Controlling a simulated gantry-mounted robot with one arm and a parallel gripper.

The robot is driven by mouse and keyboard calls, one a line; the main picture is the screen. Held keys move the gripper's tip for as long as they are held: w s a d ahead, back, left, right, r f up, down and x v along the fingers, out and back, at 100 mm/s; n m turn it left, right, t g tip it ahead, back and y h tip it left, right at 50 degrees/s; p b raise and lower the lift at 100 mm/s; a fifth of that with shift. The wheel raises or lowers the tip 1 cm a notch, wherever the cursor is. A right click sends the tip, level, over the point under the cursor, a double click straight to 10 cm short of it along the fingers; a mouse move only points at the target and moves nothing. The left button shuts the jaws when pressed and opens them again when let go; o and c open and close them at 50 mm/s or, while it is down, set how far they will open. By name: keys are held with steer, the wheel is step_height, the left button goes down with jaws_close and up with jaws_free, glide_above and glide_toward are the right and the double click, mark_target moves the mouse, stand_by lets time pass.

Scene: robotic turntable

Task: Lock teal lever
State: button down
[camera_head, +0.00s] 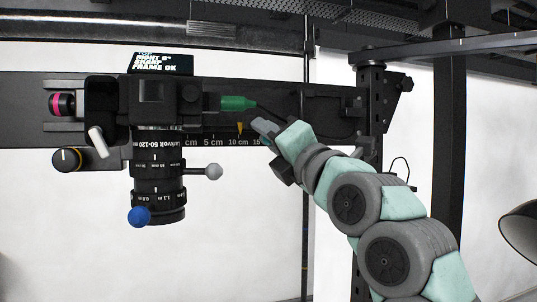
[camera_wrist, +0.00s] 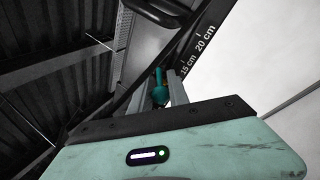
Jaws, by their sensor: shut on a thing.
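In the wrist view the teal lever (camera_wrist: 160,96) stands between the two grey fingers of my gripper (camera_wrist: 161,76), which are shut on it. Its rounded end points toward the palm. In the head view my gripper (camera_head: 264,128) is at the dark rail (camera_head: 330,97), right of the camera with its lens.
The camera's lens (camera_head: 157,175) hangs left of my gripper, with a grey ball knob (camera_head: 212,171) and a blue ball (camera_head: 138,215). A green plug (camera_head: 236,103) with a dark cable is close above my gripper. A yellow pointer (camera_head: 240,128) marks the centimetre scale.

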steer(key=shift+w+f, duration=0.1)
steer(key=shift+f, duration=0.05)
steer(key=c, duration=1.3)
jaws_free()
steer(key=b+v, duration=0.2)
steer(key=v, duration=0.9)
steer(key=shift+w+a+f+b, duration=0.1)
steer(key=shift+f+b, duration=0.05)
steer(key=shift+b, duration=0.2)
